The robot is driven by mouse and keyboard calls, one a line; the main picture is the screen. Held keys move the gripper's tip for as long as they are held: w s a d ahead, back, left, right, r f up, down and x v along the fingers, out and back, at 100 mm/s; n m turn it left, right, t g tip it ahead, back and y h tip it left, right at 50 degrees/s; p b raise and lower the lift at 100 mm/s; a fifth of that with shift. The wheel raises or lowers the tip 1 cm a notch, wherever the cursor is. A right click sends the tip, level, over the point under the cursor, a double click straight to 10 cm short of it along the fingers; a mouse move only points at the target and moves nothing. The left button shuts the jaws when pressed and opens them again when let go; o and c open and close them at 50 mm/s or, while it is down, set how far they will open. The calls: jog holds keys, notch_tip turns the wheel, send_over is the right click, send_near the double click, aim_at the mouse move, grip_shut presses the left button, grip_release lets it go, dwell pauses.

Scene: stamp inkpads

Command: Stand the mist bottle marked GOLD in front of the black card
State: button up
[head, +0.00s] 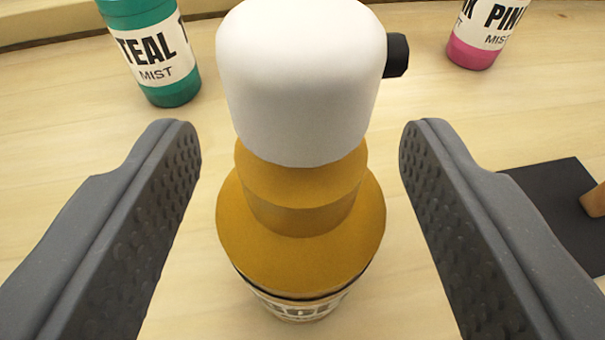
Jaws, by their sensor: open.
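The gold mist bottle (300,225) stands upright in the middle of the head view, with a white cap (302,80) and a small black nozzle pointing right. Its label is mostly hidden below its shoulder; only parts of the letters show. My gripper (300,150) is open, with one finger on each side of the bottle and a visible gap on both sides. The black card (545,190) lies flat on the table at the right, partly hidden behind my right finger.
A teal mist bottle (165,85) stands at the back left and a pink mist bottle (478,52) at the back right. A brown wooden piece (594,201) is at the card's right, cut by the frame. Light wood table (215,130) is bare between the bottles. A raised edge runs along the back left.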

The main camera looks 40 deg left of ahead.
jog(key=p+v, duration=0.2)
jog(key=v, duration=1)
jog(key=shift+w+r, duration=0.1)
jog(key=w+d+r+m+t+h, duration=0.1)
jog(key=w+d+r+t+h, duration=0.25)
jog(key=r, duration=0.55)
jog(key=w+d+r+m+h, duration=0.1)
jog(key=w+d+r+h, duration=0.1)
jog(key=w+d+r, duration=0.6)
jog(key=s+d+r+m+t+h, duration=0.1)
jog(key=s+d+r+m+h, duration=0.15)
jog(key=r, duration=0.65)
jog(key=s+d+r+m+h, duration=0.1)
jog(key=s+r+h, duration=0.15)
jog(key=r, duration=0.75)
jog(key=s+r+m, duration=0.2)
jog(key=s+r, duration=1.5)
jog(key=r, duration=0.1)
jog(key=shift+d+r+m+y, duration=0.25)
jog(key=shift+d+m+y, duration=0.1)
jog(key=shift+y, duration=0.1)
